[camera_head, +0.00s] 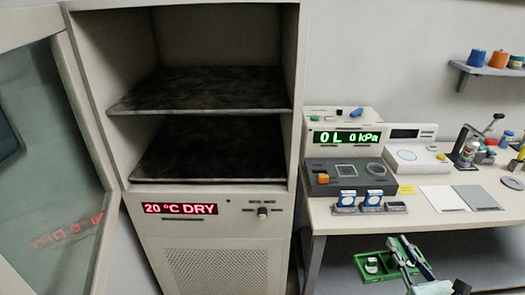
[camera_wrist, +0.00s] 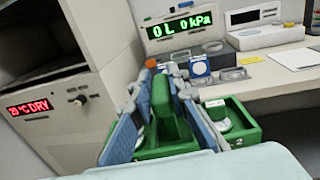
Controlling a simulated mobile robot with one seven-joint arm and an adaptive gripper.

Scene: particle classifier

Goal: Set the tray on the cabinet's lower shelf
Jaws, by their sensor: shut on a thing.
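The green tray (camera_head: 362,273) is held low in front of the desk, below the desktop's level. My gripper (camera_head: 408,256) is shut on its upright middle handle. In the wrist view, the blue-padded fingers of my gripper (camera_wrist: 162,85) stand on both sides of the handle, and the tray (camera_wrist: 250,133) shows compartments with small pale round items and a "2" on its side. The cabinet (camera_head: 80,60) is open at left. Its upper shelf (camera_head: 205,90) and lower shelf (camera_head: 212,150) look dark and empty. The tray is right of the cabinet and lower than both shelves.
The glass cabinet door (camera_head: 50,150) stands swung open at left. The desk (camera_head: 330,217) adjoins the cabinet's right side, with a green-lit pressure display (camera_head: 347,137), blue-framed dishes (camera_head: 346,199) and bottles on it. The cabinet's red display (camera_head: 180,208) reads 20 °C DRY.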

